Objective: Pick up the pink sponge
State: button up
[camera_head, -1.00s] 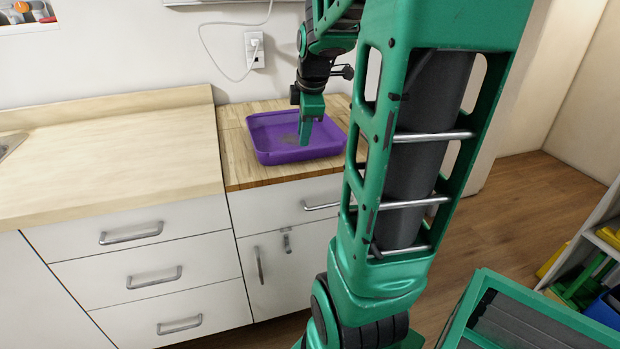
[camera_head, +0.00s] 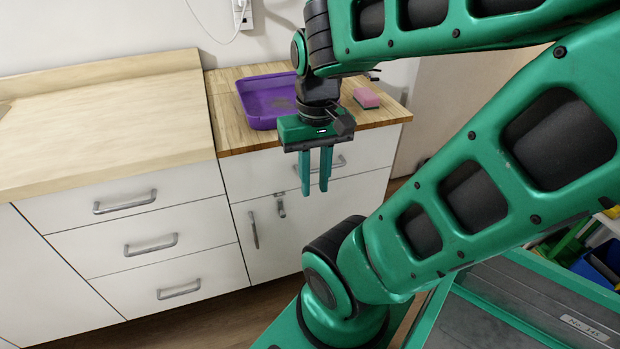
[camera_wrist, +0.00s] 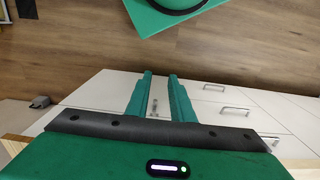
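The pink sponge (camera_head: 366,97) lies on the wooden counter (camera_head: 232,137), right of the purple tray, in the head view. Its lower edge looks dark. My gripper (camera_head: 315,188) points down in front of the counter's front edge, left of the sponge and nearer to me. Its two green fingers are a little apart with nothing between them. The wrist view also shows both fingers (camera_wrist: 160,74) with a gap between them. The sponge cannot be made out in the wrist view.
The purple tray (camera_head: 256,104) stands on the counter behind my gripper and is partly hidden by my wrist. White drawers and a cupboard (camera_head: 268,225) are below. A lighter worktop (camera_head: 110,120) adjoins at left. Wooden floor (camera_wrist: 220,45) shows in the wrist view.

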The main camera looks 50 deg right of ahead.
aim_at(366, 97)
jog(key=z, duration=1.65)
